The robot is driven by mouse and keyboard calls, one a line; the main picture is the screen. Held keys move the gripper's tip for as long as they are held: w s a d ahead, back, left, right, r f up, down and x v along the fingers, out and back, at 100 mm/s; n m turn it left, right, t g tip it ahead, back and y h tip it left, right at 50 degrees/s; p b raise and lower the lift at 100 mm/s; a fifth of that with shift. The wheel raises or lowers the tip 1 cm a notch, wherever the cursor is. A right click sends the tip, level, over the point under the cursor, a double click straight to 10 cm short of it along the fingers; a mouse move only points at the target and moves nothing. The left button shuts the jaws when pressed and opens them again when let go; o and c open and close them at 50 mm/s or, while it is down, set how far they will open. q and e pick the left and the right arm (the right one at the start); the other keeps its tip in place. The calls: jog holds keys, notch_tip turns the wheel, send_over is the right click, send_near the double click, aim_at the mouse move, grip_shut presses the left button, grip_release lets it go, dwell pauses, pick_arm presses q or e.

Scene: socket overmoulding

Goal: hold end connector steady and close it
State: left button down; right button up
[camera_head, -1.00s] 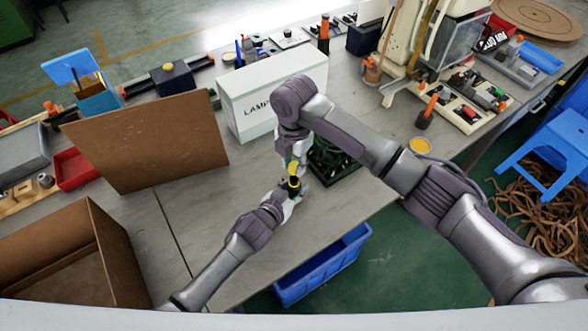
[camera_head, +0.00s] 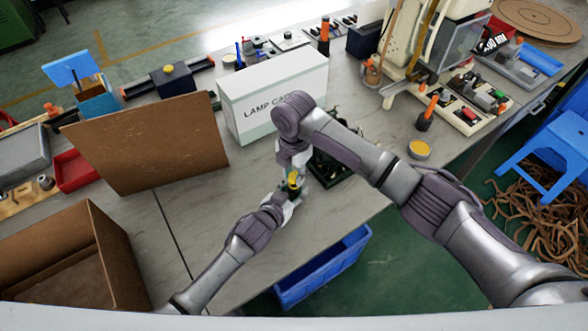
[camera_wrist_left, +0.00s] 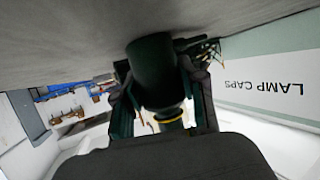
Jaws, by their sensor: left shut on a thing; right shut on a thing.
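The end connector (camera_wrist_left: 153,68) is a dark green, round piece in the left wrist view, with a yellow ring (camera_wrist_left: 168,121) at its narrow end. My left gripper (camera_wrist_left: 160,88) is shut on it, a dark finger on either side. In the head view my left gripper (camera_head: 292,194) holds it just above the grey bench. My right gripper (camera_head: 293,172) comes down from above and is shut on a small yellow part (camera_head: 293,180) directly over the connector. Whether the two parts touch is too small to tell.
A white lamp caps box (camera_head: 273,97) stands behind the grippers. A dark green crate (camera_head: 335,166) is close at their right. A brown board (camera_head: 150,145) leans at left, and an open cardboard box (camera_head: 100,250) is at front left. The bench (camera_head: 215,215) left of the grippers is clear.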

jog(key=shift+f, duration=0.2)
jog(key=shift+f, duration=0.55)
dwell(0.5)
